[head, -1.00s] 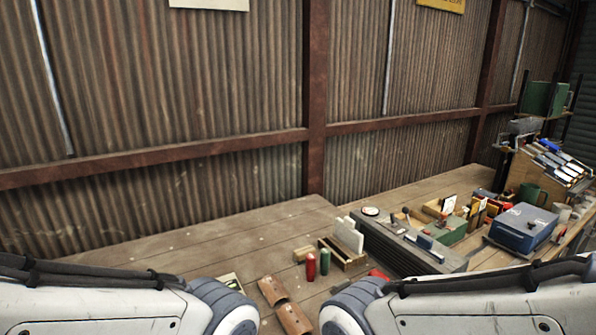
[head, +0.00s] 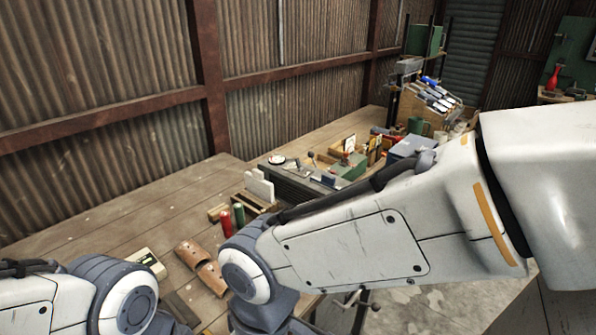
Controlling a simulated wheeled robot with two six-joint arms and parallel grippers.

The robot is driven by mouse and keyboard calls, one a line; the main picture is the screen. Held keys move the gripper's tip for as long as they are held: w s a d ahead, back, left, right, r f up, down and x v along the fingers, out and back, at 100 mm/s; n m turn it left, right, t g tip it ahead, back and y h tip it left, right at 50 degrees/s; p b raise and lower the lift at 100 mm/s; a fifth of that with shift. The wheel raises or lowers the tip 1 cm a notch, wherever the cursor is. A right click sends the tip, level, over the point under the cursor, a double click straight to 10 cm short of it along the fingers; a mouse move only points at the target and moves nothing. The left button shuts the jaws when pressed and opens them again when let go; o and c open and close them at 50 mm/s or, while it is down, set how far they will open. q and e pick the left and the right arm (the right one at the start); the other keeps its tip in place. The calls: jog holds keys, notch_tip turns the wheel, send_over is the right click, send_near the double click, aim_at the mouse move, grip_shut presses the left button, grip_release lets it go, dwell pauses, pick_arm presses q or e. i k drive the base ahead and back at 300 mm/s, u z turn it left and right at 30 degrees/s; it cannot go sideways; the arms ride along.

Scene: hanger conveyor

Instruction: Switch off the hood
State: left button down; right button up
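No hood and no hood switch can be made out in the head view. My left arm comes in at the lower left and my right arm crosses the lower middle and right. Both reach down past the bottom edge, so neither gripper shows. My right arm covers part of the bench front and some of the things on it.
A wooden bench (head: 105,221) runs along a corrugated wall (head: 95,60). On it are brown curved pieces (head: 200,265), red and green cylinders (head: 225,220), a blue-grey box (head: 409,146) and a tool rack (head: 430,98). The bench's left part is mostly clear. Concrete floor (head: 440,305) shows below.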

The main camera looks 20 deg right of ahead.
aim_at(300, 169)
jog(key=u, duration=1.95)
jog(key=k, duration=0.9)
jog(key=z, duration=1.25)
jog(key=i, duration=0.5)
jog(key=u, duration=0.1)
